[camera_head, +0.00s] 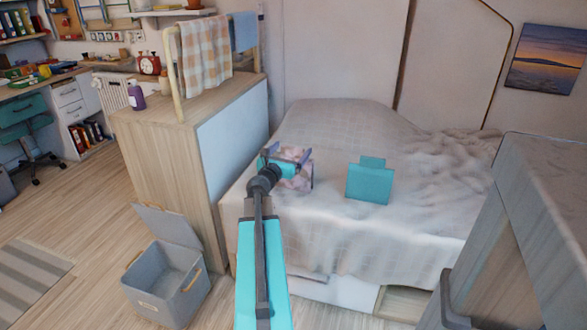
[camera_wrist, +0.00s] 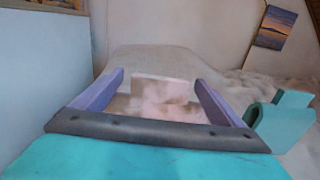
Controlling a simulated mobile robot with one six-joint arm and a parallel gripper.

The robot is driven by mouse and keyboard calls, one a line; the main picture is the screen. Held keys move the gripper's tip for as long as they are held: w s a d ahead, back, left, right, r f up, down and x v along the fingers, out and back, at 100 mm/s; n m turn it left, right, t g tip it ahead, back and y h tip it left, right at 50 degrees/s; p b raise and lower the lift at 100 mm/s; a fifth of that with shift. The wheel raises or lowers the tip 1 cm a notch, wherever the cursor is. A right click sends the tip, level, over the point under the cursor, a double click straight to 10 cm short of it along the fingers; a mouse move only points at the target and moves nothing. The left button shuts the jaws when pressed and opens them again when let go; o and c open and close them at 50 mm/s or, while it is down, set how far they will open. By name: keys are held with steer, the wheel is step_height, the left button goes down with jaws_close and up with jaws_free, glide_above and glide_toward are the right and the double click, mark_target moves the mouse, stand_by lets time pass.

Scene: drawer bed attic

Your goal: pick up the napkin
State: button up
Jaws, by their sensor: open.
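A pale pink and white cloth, which looks like the napkin (camera_head: 298,181), lies on the bed's near left part. It also shows in the wrist view as a blurred pinkish patch (camera_wrist: 165,92) between the fingers. My gripper (camera_head: 292,157) is over the bed at the napkin, its purple fingers spread to either side. In the wrist view my gripper (camera_wrist: 160,80) is open, and the near part of the napkin is hidden behind its dark bar. I cannot tell whether the fingers touch the cloth.
A teal object (camera_head: 369,184) stands on the bed to the right of my gripper. A wooden cabinet (camera_head: 165,170) borders the bed's left side. An open grey storage box (camera_head: 165,290) is on the floor. A grey-topped piece of furniture (camera_head: 545,185) rises at the right.

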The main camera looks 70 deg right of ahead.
steer(key=d, duration=0.3)
steer(key=d+b, duration=0.1)
steer(key=d, duration=0.1)
steer(key=shift+s+f, duration=0.1)
steer(key=shift+s, duration=0.15)
stand_by(0.5)
steer(key=c, duration=1.4)
steer(key=shift+c, duration=0.2)
step_height(320, 180, up, 10)
steer(key=p, duration=0.3)
steer(key=shift+p, duration=0.4)
